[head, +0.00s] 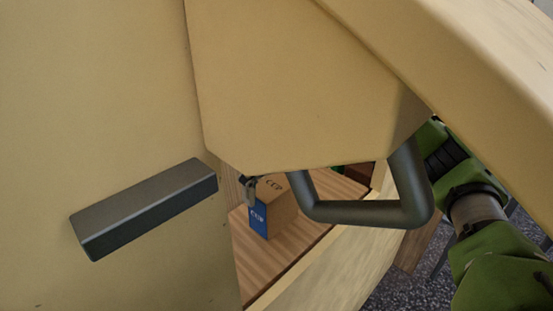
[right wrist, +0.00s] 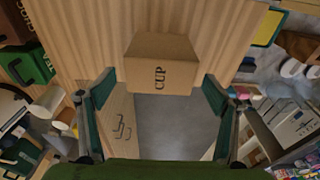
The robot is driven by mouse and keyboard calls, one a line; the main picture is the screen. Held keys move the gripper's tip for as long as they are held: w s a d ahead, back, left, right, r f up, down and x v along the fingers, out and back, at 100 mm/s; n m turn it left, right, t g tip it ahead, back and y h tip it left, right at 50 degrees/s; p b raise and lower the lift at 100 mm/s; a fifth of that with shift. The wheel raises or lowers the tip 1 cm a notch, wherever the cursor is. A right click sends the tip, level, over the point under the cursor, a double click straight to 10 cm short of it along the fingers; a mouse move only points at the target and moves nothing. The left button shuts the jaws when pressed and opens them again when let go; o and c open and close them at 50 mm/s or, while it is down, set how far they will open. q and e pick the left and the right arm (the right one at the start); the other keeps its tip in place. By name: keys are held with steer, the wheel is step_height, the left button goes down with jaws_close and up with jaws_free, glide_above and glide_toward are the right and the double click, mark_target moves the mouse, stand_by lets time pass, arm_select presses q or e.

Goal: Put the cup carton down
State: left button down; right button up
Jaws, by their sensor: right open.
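The cup carton (head: 276,205) is a small brown box with a blue side and the word CUP. It stands upright on a wooden surface (head: 291,255), seen through a gap between cream panels. In the right wrist view the carton (right wrist: 162,62) sits just beyond the fingertips, on light striped wood. My right gripper (right wrist: 158,88) is open, with one finger toward each side of the carton and gaps showing. In the head view only a dark bit of my right gripper (head: 249,187) shows beside the carton; the rest is hidden. My left gripper is not in view.
Large cream panels (head: 290,80) with a dark bar handle (head: 145,208) and a dark looped handle (head: 365,212) block most of the head view. In the right wrist view, a green box (right wrist: 28,62) stands at the left and white items lie at the right.

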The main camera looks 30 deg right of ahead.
steer(key=shift+s+d+r, duration=0.1)
steer(key=shift+s+r, duration=0.1)
steer(key=shift+r, duration=1.2)
steer(key=shift+s+r, duration=0.15)
steer(key=shift+r, duration=1.2)
